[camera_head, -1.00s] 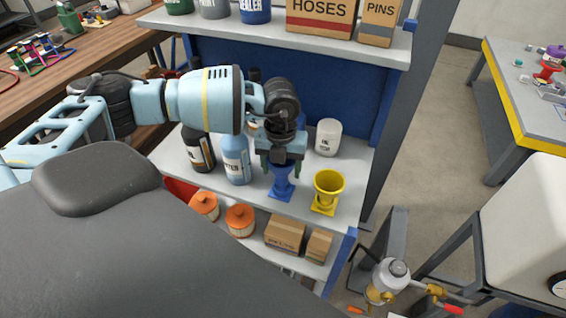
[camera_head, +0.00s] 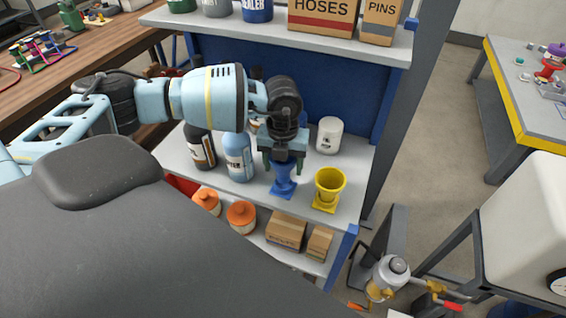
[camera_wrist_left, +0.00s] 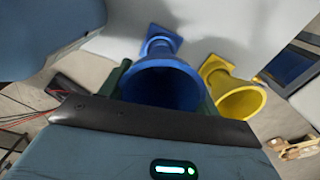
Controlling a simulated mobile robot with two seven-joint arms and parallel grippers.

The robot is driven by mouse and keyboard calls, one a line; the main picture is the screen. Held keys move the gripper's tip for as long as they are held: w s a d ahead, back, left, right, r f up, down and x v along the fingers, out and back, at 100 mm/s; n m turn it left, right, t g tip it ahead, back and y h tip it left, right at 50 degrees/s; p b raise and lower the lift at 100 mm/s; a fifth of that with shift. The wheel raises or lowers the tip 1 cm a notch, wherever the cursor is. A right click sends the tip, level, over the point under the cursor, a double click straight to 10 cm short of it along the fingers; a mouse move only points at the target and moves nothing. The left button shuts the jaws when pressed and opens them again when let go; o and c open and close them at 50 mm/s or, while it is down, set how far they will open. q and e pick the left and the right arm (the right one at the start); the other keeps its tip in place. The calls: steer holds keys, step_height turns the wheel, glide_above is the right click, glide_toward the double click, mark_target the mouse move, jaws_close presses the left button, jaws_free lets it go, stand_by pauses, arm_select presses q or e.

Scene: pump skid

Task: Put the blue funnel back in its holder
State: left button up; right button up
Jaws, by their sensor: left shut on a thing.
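The blue funnel (camera_head: 284,172) is upright at the front of the middle shelf, its rim partly hidden by my left gripper (camera_head: 283,158). The left gripper comes down from above and is shut on the funnel. In the left wrist view the funnel's wide mouth (camera_wrist_left: 160,85) lies between the fingers. A blue square-based holder (camera_head: 284,189) stands on the shelf directly under the funnel. Its base also shows in the wrist view (camera_wrist_left: 163,36). The funnel's lower end meets or overlaps the holder; I cannot tell whether it is fully seated. My right gripper is not in view.
A yellow funnel (camera_head: 330,181) stands in a yellow holder close to the right. Bottles (camera_head: 238,158) stand to the left, and a white container (camera_head: 329,135) behind. An upper shelf (camera_head: 270,30) with cans and boxes overhangs the back. Cardboard boxes (camera_head: 286,231) sit below.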

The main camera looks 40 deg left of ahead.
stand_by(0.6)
arm_select(q)
steer(key=shift+f, duration=0.4)
stand_by(0.4)
steer(key=shift+f, duration=0.8)
steer(key=shift+f, duration=0.5)
stand_by(0.5)
steer(key=o, duration=1.3)
steer(key=shift+c, duration=0.2)
step_height(320, 180, up, 8)
steer(key=shift+f, duration=0.1)
